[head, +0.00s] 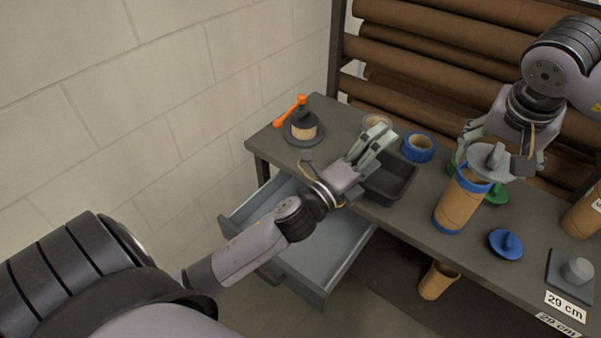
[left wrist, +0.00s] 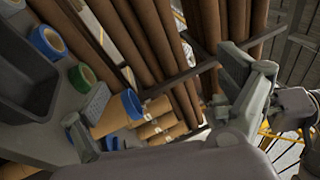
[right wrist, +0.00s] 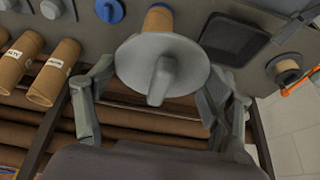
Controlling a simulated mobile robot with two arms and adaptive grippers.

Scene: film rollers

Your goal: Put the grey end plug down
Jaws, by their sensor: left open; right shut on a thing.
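The grey end plug (head: 488,158) is a round disc with a knob. My right gripper (head: 497,150) is shut on it, and the right wrist view shows the plug (right wrist: 185,55) between the two fingers, knob toward the camera. In the head view it overlaps the top of a cardboard tube (head: 459,205) with blue bands at both ends, which stands on the bench. Whether plug and tube touch, I cannot tell. My left gripper (head: 373,143) is open and empty above the black tray (head: 398,190).
A blue plug (head: 506,244) and a green piece (head: 496,194) lie near the tube. A grey knobbed piece (head: 576,270) sits on a dark pad at right. A blue tape roll (head: 418,147) and an orange-handled dispenser (head: 302,127) stand farther left. A drawer (head: 300,245) hangs open.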

